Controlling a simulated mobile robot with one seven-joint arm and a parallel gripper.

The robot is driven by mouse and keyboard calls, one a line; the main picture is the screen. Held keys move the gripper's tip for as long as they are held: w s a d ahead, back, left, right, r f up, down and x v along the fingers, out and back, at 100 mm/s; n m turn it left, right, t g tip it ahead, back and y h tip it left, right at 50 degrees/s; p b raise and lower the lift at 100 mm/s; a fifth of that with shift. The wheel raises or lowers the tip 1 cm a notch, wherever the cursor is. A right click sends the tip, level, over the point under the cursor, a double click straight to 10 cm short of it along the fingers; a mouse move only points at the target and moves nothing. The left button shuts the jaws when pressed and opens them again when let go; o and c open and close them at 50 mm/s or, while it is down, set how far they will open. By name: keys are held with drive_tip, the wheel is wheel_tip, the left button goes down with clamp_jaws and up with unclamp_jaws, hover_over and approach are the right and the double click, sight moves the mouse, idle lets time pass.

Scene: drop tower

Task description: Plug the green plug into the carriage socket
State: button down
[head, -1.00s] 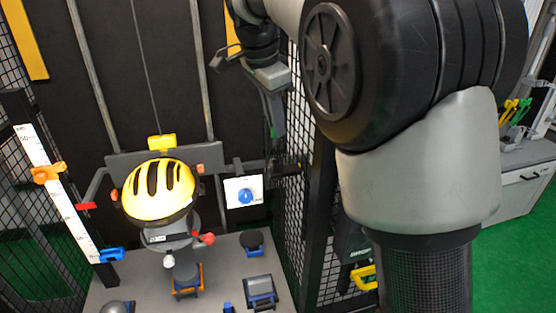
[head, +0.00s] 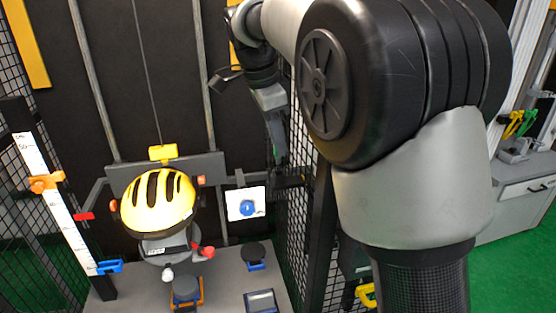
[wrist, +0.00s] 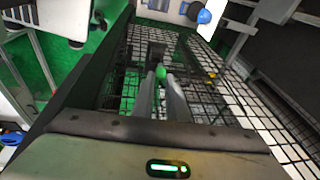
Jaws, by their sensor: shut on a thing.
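In the wrist view my gripper (wrist: 160,95) is shut on the green plug (wrist: 160,72), which shows at the fingertips. In the head view my gripper (head: 277,150) points down beside the right end of the carriage (head: 212,167), a grey crossbar on the tower rails; the plug cannot be made out there. A black side bracket (head: 288,182) lies just below the fingertips. I cannot tell whether the plug touches it. The carriage socket cannot be clearly picked out. A yellow helmet (head: 158,202) on a headform hangs at the carriage's middle.
A mesh fence (head: 308,220) stands close to the right of my gripper. A white panel with a blue knob (head: 247,208) is left of it. A scale post (head: 57,215) with coloured clips stands at left. Green floor lies beyond the fence.

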sight(278, 158)
drive_tip(key=shift+s+f, duration=0.1)
drive_tip(key=shift+f, duration=2.1)
drive_tip(key=c, duration=1.7)
unclamp_jaws()
drive_tip(key=shift+c, duration=0.2)
drive_tip(key=shift+r, duration=0.1)
drive_tip(key=shift+f+b, duration=0.35)
drive_tip(key=shift+b, duration=0.05)
drive_tip(key=p+v, duration=0.3)
drive_tip(key=v, duration=1.5)
